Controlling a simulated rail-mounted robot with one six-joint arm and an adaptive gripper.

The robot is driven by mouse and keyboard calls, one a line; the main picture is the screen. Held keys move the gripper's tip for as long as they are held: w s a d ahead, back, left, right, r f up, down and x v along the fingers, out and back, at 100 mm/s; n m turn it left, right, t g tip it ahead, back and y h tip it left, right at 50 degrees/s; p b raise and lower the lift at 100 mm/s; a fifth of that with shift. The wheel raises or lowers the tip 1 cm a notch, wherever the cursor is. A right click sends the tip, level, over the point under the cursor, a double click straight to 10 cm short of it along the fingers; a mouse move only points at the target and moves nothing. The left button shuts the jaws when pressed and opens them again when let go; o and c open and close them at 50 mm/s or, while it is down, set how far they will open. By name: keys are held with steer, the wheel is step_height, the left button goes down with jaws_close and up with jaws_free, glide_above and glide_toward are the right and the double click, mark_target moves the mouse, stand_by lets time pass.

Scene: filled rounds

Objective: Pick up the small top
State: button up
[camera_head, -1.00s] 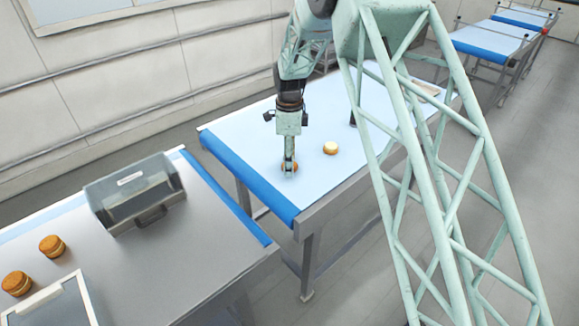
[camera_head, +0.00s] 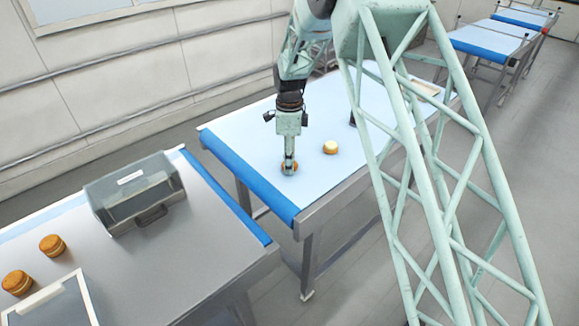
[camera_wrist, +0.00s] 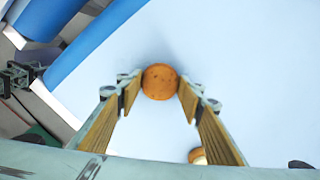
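The small top is a brown round piece (camera_wrist: 160,82) in the wrist view, between the two fingertips of my gripper (camera_wrist: 160,90). Both finger pads appear to touch its sides, one on the left and one on the right. In the head view my gripper (camera_head: 289,165) points straight down at the near end of the blue-white table (camera_head: 330,95). The small top (camera_head: 284,168) is partly hidden there by the fingers. I cannot tell whether it is clear of the surface.
A cream-topped round (camera_head: 330,147) stands right of my gripper on the same table. A grey bench (camera_head: 205,225) at left holds a clear-sided box (camera_head: 135,190), two brown rounds (camera_head: 51,246) (camera_head: 17,283) and a framed tray (camera_head: 55,308). A gap separates bench and table.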

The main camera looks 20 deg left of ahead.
steer(key=shift+r, duration=0.1)
steer(key=shift+r+b, duration=0.35)
steer(key=shift+r, duration=1.35)
steer(key=s, duration=0.5)
steer(key=s+d+r+b, duration=0.1)
steer(key=s, duration=0.4)
steer(key=s+d+b, duration=0.1)
steer(key=s, duration=0.4)
steer(key=shift+s+d+r, duration=0.2)
steer(key=shift+s, duration=0.2)
